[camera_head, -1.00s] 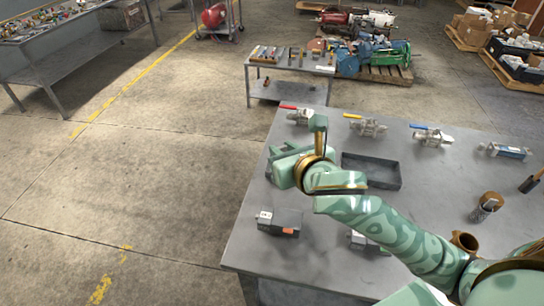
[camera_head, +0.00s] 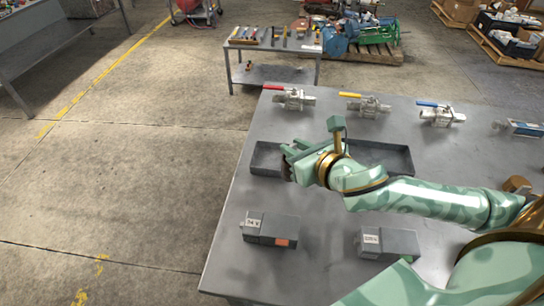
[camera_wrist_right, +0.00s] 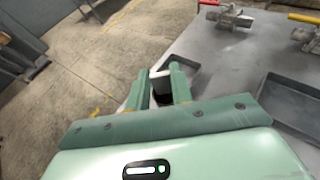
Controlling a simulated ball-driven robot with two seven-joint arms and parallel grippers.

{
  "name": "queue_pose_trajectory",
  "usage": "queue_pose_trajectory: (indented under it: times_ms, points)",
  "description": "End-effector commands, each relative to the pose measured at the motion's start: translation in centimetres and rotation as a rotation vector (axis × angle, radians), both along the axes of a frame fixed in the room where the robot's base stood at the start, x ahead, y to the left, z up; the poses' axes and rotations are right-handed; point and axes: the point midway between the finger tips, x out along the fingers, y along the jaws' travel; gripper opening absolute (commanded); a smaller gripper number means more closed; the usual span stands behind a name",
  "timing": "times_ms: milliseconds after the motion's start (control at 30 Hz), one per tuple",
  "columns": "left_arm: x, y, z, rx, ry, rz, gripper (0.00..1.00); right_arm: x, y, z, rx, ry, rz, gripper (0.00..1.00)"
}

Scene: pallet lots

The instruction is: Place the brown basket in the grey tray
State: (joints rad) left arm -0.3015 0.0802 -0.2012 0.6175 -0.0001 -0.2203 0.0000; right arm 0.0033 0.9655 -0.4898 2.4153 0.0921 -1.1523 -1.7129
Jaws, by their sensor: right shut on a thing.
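My right gripper (camera_head: 287,167) is shut on a small dark brown thing, which I take to be the brown basket (camera_head: 286,173). Fingers hide most of it, and in the right wrist view it shows only as a dark patch between the fingers (camera_wrist_right: 162,98). The gripper is over or at a dark grey tray (camera_head: 264,145), whose left part shows beyond the fingers. The height above the tray floor cannot be told. Another dark grey tray (camera_head: 408,160) lies to the right, partly behind my arm. My left gripper is not in view.
Valves with red (camera_head: 293,98), yellow (camera_head: 366,105) and blue (camera_head: 440,115) handles stand along the table's far side. Two grey boxes (camera_head: 270,229) (camera_head: 389,243) sit at the near side. Bare table lies between the trays and these boxes.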

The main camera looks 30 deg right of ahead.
Motion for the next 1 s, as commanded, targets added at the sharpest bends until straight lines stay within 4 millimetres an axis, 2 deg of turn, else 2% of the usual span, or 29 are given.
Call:
queue_pose_trajectory:
  times_ms: [33,200,300,433,567,767,800,900,1000]
  points:
    - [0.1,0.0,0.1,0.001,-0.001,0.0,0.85,0.0,-1.3,0.3,-0.016,0.0,0.019,0.0]
    - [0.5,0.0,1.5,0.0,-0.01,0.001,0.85,-0.1,-4.6,2.8,-0.01,-0.003,0.06,0.0]
    - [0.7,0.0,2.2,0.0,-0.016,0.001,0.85,-0.1,-5.9,4.1,-0.005,-0.004,0.067,0.0]
    - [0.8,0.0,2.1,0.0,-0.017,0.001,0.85,0.5,-6.4,4.3,0.005,-0.008,0.063,0.0]
    - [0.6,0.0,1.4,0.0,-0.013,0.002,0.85,3.0,-5.4,3.1,0.015,-0.012,0.062,0.0]
    - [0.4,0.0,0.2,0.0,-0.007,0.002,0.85,8.4,-3.3,0.4,0.011,-0.008,0.065,0.0]
    - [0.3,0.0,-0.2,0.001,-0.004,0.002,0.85,9.2,-3.0,-0.6,0.009,-0.004,0.065,0.0]
    - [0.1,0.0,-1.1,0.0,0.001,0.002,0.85,10.6,-2.5,-2.8,0.008,-0.003,0.066,0.0]
    - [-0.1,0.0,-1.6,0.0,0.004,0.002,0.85,11.7,-2.1,-4.0,0.004,-0.004,0.066,0.0]
